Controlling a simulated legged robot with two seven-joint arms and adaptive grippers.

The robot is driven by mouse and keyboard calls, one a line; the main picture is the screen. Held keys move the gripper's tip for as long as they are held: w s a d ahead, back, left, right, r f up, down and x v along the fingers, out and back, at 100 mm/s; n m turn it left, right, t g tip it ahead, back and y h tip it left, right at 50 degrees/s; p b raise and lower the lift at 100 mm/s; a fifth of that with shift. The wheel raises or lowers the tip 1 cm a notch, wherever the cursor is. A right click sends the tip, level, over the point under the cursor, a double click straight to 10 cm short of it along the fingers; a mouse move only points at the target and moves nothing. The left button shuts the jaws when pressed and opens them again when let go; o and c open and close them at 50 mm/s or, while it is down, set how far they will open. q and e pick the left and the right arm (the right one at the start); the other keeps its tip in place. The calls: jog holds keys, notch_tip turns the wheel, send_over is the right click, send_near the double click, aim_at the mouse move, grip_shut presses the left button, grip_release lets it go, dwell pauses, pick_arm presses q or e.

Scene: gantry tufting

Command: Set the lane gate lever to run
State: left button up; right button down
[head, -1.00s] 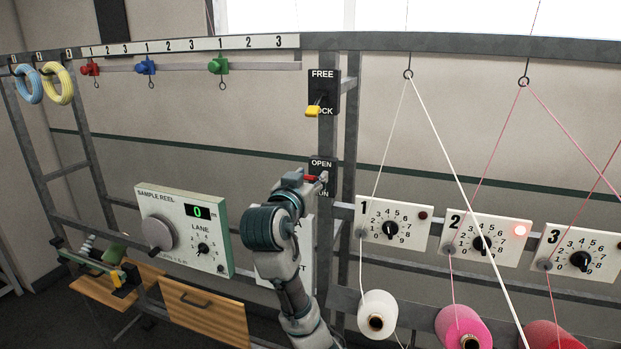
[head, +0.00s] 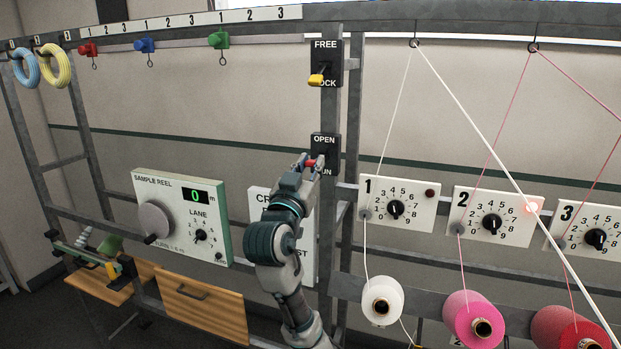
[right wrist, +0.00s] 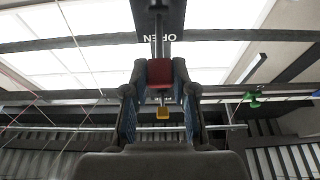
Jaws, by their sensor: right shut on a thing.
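The lane gate plate (head: 324,141), black and marked OPEN above and RUN below, is on the upright post. Its lever has a red handle (head: 311,163), which sits toward the lower half of the plate, close above the RUN lettering. My right gripper (head: 308,164) is shut on this red handle. In the right wrist view the handle (right wrist: 160,73) lies between the two fingers (right wrist: 160,95), with the lever's rod running up to the plate (right wrist: 176,25). The gripper partly covers the RUN word. My left gripper is not in view.
A FREE/LOCK plate (head: 327,50) with a yellow lever (head: 316,80) is on the same post above. A sample reel panel (head: 181,217) is to the left. Numbered dial panels (head: 398,205) and yarn cones (head: 382,299) are to the right, with taut threads above them.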

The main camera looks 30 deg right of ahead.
pick_arm(q)
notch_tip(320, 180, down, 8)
jog(key=b, duration=0.6)
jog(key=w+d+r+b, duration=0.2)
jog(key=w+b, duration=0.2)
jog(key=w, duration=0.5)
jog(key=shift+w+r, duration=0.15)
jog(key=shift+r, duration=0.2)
pick_arm(e)
notch_tip(320, 180, down, 6)
jog(key=t+h, duration=0.3)
jog(key=shift+w+d+t, duration=0.3)
jog(key=shift+w, duration=0.15)
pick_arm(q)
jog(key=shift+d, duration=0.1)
pick_arm(e)
jog(key=c, duration=0.9)
grip_release()
jog(key=shift+s, duration=0.1)
jog(key=v, duration=1.2)
jog(key=shift+w+f, duration=0.2)
jog(key=shift+w, duration=0.15)
jog(key=shift+d, duration=0.1)
